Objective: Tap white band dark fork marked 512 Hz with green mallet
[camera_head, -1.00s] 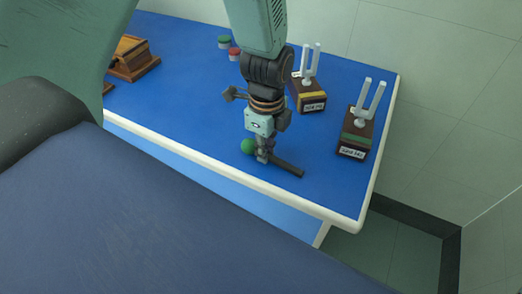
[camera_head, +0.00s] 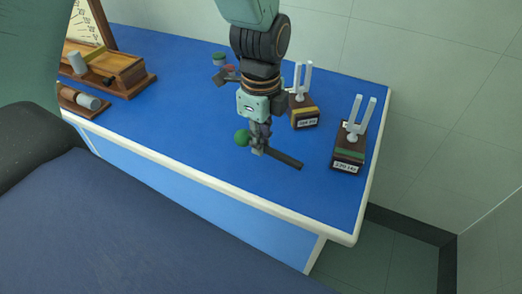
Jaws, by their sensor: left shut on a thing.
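My left gripper (camera_head: 259,146) is shut on the green mallet, which has a round green head (camera_head: 241,138) and a dark handle (camera_head: 284,159) pointing right toward the bench's front edge. I cannot tell whether the mallet touches the bench top. Two pale grey two-pronged forks stand upright on dark wooden boxes to the right of the gripper: one on a yellow-banded box (camera_head: 304,113), one on a green-banded box (camera_head: 349,153). Their labels are too small to read surely. No dark fork with a white band is visible. My right gripper is not in view.
The blue bench top (camera_head: 200,120) has a pale rim and is clear left of the mallet. A wooden stand (camera_head: 118,75) with grey cylinders sits at the far left. A wall runs behind the bench.

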